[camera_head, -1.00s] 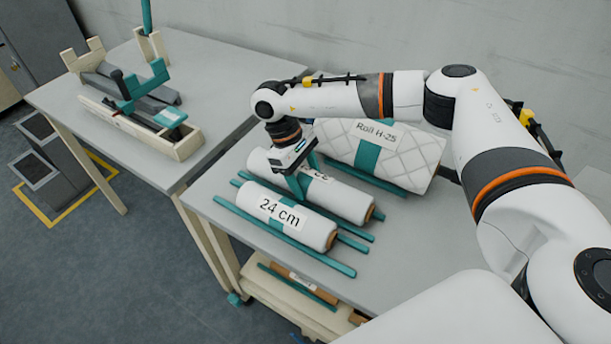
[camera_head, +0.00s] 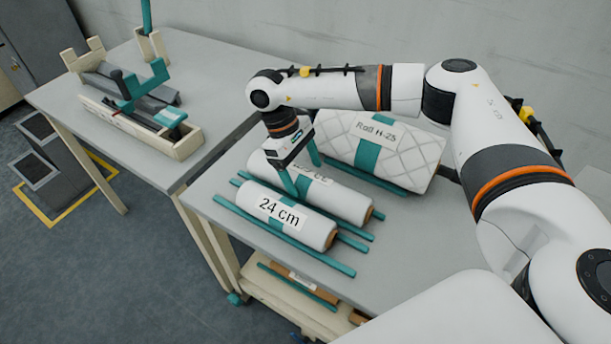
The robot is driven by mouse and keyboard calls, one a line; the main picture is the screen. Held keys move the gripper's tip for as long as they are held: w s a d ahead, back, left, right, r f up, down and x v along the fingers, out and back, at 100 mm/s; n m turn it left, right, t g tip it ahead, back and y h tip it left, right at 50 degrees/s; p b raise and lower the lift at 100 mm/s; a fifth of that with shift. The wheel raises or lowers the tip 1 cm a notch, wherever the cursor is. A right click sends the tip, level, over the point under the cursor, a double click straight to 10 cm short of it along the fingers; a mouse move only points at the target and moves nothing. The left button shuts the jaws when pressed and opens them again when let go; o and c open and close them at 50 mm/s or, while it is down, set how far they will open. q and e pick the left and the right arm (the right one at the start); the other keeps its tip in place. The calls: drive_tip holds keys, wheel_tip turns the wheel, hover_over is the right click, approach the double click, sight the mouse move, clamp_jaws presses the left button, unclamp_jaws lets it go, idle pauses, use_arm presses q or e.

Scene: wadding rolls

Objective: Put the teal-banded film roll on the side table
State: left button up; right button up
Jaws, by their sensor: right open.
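Three white rolls with teal bands lie side by side on the right table (camera_head: 205,190). The front roll (camera_head: 315,231) is labelled 24 cm. The middle roll (camera_head: 350,202) has a label partly hidden by my gripper. The large quilted back roll (camera_head: 415,160) is labelled Roll H-25. The labels do not show which one is the film roll. My right gripper (camera_head: 301,170) is open over the middle roll near its band, one teal finger on its front side, the other towards its back. Contact cannot be told. My left gripper is out of view.
A second grey table (camera_head: 70,93) at left holds a cream and grey cradle fixture (camera_head: 187,145) with teal parts. Teal rails (camera_head: 335,266) flank the rolls. A lower shelf (camera_head: 262,290) is under the right table. My right arm spans the right side.

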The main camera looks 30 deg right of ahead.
drive_tip(key=b+v, duration=0.1)
drive_tip(key=v, duration=0.9)
drive_tip(key=shift+w, duration=0.1)
